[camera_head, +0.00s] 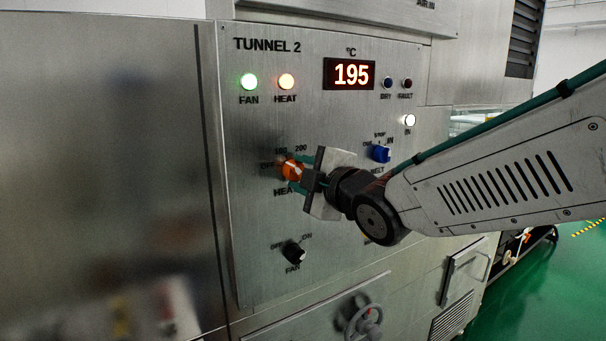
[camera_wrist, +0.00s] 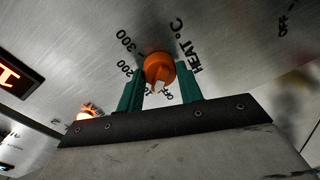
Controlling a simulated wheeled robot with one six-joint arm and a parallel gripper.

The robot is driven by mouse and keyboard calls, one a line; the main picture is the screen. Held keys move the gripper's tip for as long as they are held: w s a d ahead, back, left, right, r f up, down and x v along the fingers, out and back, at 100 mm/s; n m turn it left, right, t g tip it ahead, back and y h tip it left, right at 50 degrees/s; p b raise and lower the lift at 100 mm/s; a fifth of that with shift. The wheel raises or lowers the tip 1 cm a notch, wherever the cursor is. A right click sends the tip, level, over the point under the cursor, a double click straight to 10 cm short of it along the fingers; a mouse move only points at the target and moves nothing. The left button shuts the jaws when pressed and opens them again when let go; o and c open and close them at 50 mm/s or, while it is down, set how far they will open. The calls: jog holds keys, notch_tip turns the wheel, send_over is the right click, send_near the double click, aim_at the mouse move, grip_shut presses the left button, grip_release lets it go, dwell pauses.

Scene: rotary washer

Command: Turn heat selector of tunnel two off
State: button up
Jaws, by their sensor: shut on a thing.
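The orange heat selector knob (camera_head: 291,168) is on the tunnel 2 panel (camera_head: 255,225), below the lit heat lamp (camera_head: 286,82). My gripper (camera_head: 296,173) reaches in from the right and is shut on this knob. In the wrist view the green fingers (camera_wrist: 160,88) stand on either side of the knob (camera_wrist: 157,66). Marks for 300, 200, 100 and OFF surround it. A pale mark on the knob faces the area between 100 and OFF; its exact setting is hard to tell. The temperature display (camera_head: 351,74) reads 195.
A blue knob (camera_head: 380,154) sits right of the heat selector, close to my arm. A black fan knob (camera_head: 294,252) is below. The green fan lamp (camera_head: 249,82) and white IN lamp (camera_head: 410,120) are lit. A grey handwheel (camera_head: 364,322) sticks out lower down.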

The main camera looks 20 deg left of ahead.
jog(key=n, duration=0.5)
jog(key=shift+n+h, duration=0.3)
jog(key=shift+n, duration=0.1)
dwell(0.4)
jog(key=o, duration=1)
jog(key=shift+t, duration=0.3)
jog(key=v, duration=0.7)
jog(key=shift+s+d, duration=0.3)
